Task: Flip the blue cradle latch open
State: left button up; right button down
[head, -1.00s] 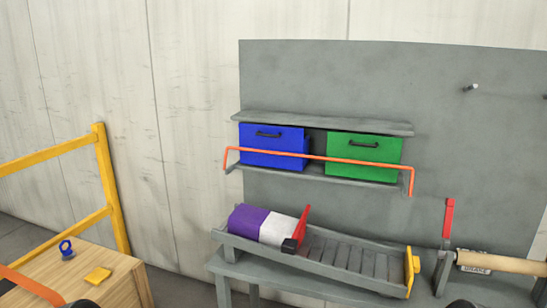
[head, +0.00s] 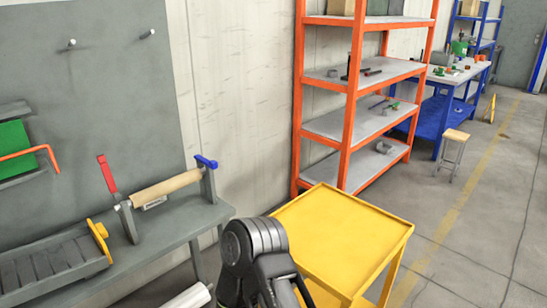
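The blue cradle latch (head: 206,162) sits on top of the right upright of a grey cradle at the right end of the bench. A beige roller (head: 167,188) with a small label lies between the cradle's uprights. A red lever (head: 107,174) stands tilted on the left upright. One dark arm of mine shows at the bottom middle, right of and below the cradle and apart from it. Its fingertips are not clearly seen. My other gripper is out of view.
A yellow cart (head: 345,232) stands just right of my arm. An orange shelf rack (head: 345,110) stands behind it. A grey tray with a yellow end piece (head: 99,240) is on the bench at left. A white cylinder (head: 187,298) is low at the front. Open floor lies to the right.

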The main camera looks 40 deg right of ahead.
aim_at(213, 164)
jog(key=z, duration=1)
